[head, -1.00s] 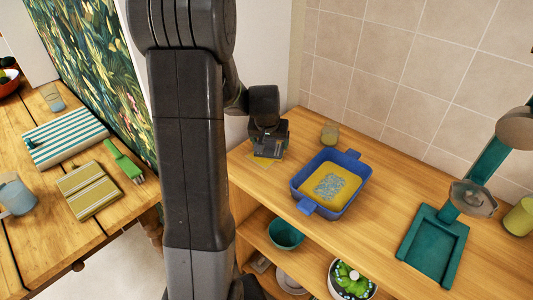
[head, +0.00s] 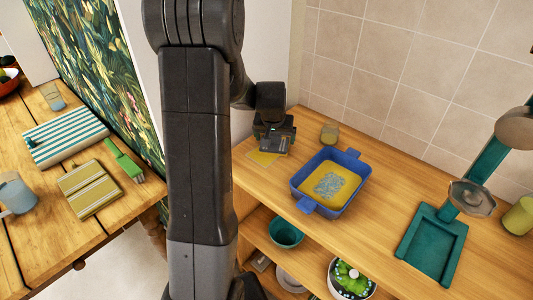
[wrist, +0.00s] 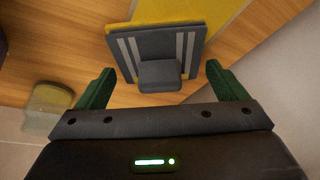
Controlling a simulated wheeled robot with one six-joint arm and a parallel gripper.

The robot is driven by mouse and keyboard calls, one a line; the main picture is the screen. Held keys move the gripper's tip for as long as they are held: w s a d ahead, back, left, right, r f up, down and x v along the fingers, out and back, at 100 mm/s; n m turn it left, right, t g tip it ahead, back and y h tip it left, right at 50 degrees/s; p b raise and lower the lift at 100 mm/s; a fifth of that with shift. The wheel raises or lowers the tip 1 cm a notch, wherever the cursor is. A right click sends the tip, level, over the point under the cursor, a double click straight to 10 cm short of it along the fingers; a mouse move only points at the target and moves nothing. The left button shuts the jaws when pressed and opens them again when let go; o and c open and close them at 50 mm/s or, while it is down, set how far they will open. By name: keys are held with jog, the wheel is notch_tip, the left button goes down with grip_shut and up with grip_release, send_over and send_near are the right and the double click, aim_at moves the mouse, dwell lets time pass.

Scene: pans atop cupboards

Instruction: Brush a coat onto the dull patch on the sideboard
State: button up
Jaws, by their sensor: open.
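A flat yellow patch (head: 262,158) lies on the left end of the wooden sideboard top (head: 385,190), and it runs along the top of the wrist view (wrist: 195,10). A dark grey block with pale stripes (wrist: 128,55), a yellow edge and a small raised grip (wrist: 160,76) lies beside or partly over it. My gripper (head: 270,150) is low over the sideboard and hides the block in the head view. Its green fingers (wrist: 159,72) are open, one on each side of the grip, with gaps; I cannot tell how far above it they are.
A blue tray (head: 298,187) holding something yellow with a mottled grey patch stands right of my gripper. A small jar (head: 329,133) stands behind, near the tiled wall. A teal stand (head: 432,245) is farther right. A green brush (head: 124,160) lies on the left table.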

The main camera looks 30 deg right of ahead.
jog(key=shift+f+b, duration=0.5)
jog(key=shift+f, duration=0.15)
jog(key=c, duration=0.9)
jog(key=shift+r+p, duration=1.65)
jog(key=shift+r, duration=0.9)
